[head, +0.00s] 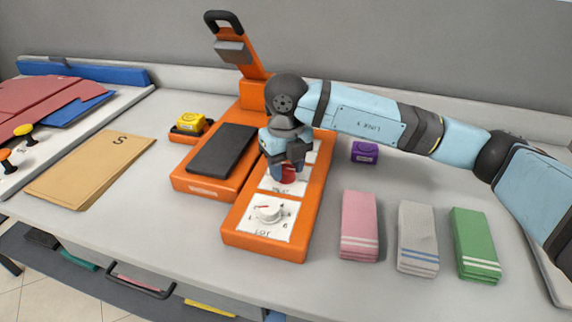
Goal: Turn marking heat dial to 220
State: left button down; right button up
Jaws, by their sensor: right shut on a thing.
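An orange machine (230,231) stands on the counter with a raised lever arm, a black plate and a control panel. On the panel, a red dial (289,174) lies under my right gripper (285,168). The gripper points down and is shut on the red dial, which it mostly covers. The scale around that dial is largely hidden, so its setting cannot be read. My left gripper is not in view.
Folded pink (359,222), grey (417,235) and green (474,240) cloths lie right of the machine. A purple block (364,152) sits behind them. A yellow item (190,122) and brown envelopes (92,170) lie to the left. The front counter strip is clear.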

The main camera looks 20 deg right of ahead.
aim_at(286, 168)
dwell(0.4)
jog(key=o, duration=0.9)
jog(key=shift+o, duration=0.2)
jog(key=shift+r, duration=0.1)
notch_tip(286, 168, up, 14)
jog(key=p, duration=0.1)
jog(key=shift+p, duration=0.35)
jog(key=shift+f, duration=0.25)
